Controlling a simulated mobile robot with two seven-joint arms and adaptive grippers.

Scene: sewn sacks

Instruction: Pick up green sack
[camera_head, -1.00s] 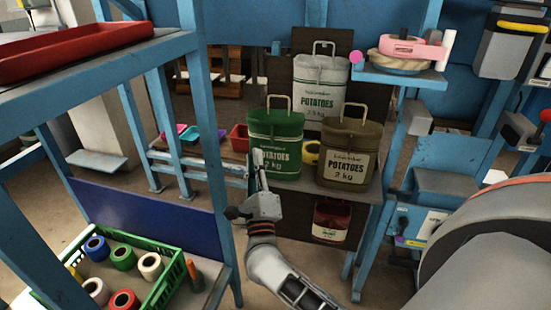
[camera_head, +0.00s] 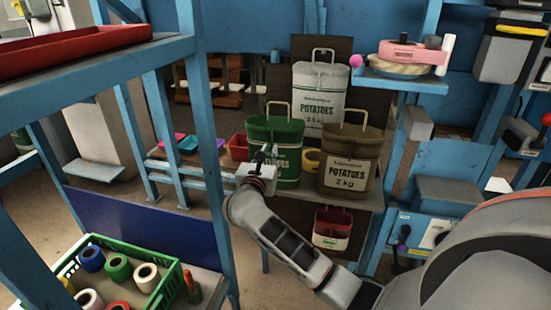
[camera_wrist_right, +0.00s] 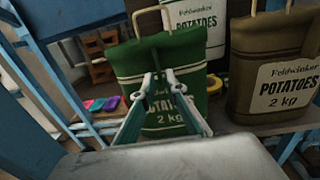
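The green sack (camera_head: 275,140), labelled potatoes 2 kg with a loop handle on top, stands upright on a low shelf in the head view. It also fills the middle of the right wrist view (camera_wrist_right: 150,58). My right gripper (camera_head: 264,153) is in front of the sack's lower left part. In the right wrist view its two fingers (camera_wrist_right: 163,78) point at the sack's label, with a gap between the tips and nothing held. Whether the tips touch the sack I cannot tell. The fingers hide part of the label. My left gripper is not in view.
A brown potato sack (camera_head: 350,160) stands close on the right, and a white potato sack (camera_head: 318,95) behind. A yellow roll (camera_head: 310,161) lies between the sacks. A blue post (camera_head: 206,130) rises left of the gripper. A red sack (camera_head: 332,228) sits below the shelf.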

